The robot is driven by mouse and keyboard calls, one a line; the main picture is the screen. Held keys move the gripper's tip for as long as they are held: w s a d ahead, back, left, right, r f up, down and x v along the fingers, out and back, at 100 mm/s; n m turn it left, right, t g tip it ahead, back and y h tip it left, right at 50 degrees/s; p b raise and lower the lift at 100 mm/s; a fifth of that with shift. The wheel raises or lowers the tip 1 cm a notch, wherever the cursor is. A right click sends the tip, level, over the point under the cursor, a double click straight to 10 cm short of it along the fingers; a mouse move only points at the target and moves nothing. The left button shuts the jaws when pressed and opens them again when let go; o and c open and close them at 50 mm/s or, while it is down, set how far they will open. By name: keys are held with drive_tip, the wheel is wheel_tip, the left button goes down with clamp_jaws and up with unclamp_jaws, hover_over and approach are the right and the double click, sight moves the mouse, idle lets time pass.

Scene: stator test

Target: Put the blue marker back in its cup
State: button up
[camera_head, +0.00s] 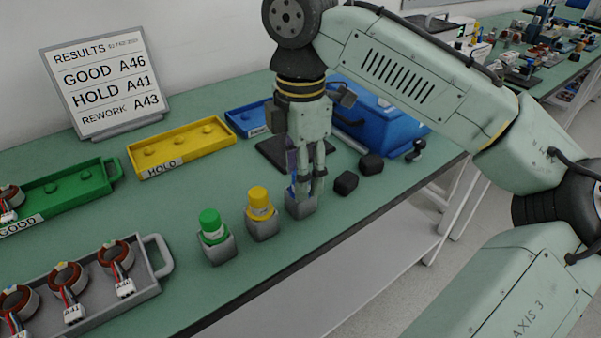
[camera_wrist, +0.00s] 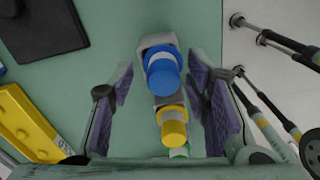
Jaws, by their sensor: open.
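The blue marker (camera_wrist: 162,76) stands in its grey cup (camera_wrist: 152,43) in the wrist view, blue end toward the camera. My gripper (camera_wrist: 160,95) is open, with one purple-padded finger on each side of the marker and a gap visible on both sides. In the head view my gripper (camera_head: 307,180) points down over the rightmost grey cup (camera_head: 300,208). There the marker is mostly hidden behind the fingers, with only a bit of blue showing.
A yellow marker (camera_head: 260,201) and a green marker (camera_head: 210,222) stand in grey cups to the left. Black blocks (camera_head: 347,183) lie just right of my gripper. A yellow tray (camera_head: 182,146), a green tray (camera_head: 70,190) and a blue case (camera_head: 385,120) are farther back.

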wheel_tip(320, 180, up, 12)
drive_tip(key=p, duration=0.1)
drive_tip(key=shift+p, duration=0.3)
